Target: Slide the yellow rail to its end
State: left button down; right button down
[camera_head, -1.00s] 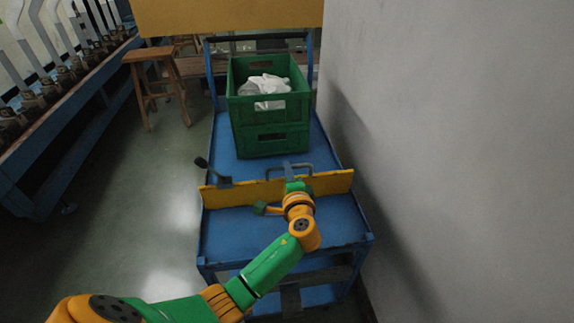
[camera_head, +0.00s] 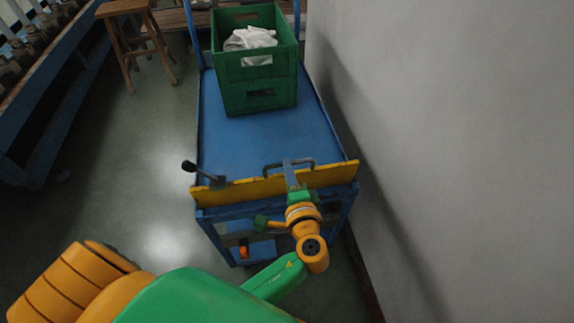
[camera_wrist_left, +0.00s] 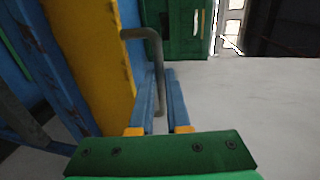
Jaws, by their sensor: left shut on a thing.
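The yellow rail (camera_head: 235,190) lies across the blue trolley, right at its near edge. It also shows upright in the left wrist view (camera_wrist_left: 98,60). A grey bent-bar handle (camera_head: 270,169) stands on the rail's far side, right of its middle; in the wrist view the handle (camera_wrist_left: 145,33) runs down between my fingers. My left gripper (camera_head: 289,166) is shut on this handle, and its two blue fingers (camera_wrist_left: 160,88) lie on either side of the bar. A black-knobbed lever (camera_head: 204,174) sits at the rail's left end. My right gripper is not in view.
A green crate (camera_head: 258,72) with white cloth (camera_head: 250,39) in it stands farther back on the trolley (camera_head: 262,135). A grey wall (camera_head: 450,130) runs close along the right. A wooden stool (camera_head: 125,8) stands at the upper left; the floor left of the trolley is clear.

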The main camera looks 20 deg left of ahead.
pick_arm(q)
jog(key=shift+d+f, duration=0.1)
jog(key=shift+f, duration=0.05)
jog(key=c, duration=1.2)
grip_release()
jog(key=shift+s, duration=0.1)
jog(key=shift+o, duration=0.2)
jog(key=shift+d, duration=0.1)
jog(key=shift+s, duration=0.15)
jog(key=p+v, duration=0.1)
jog(key=v, duration=0.6)
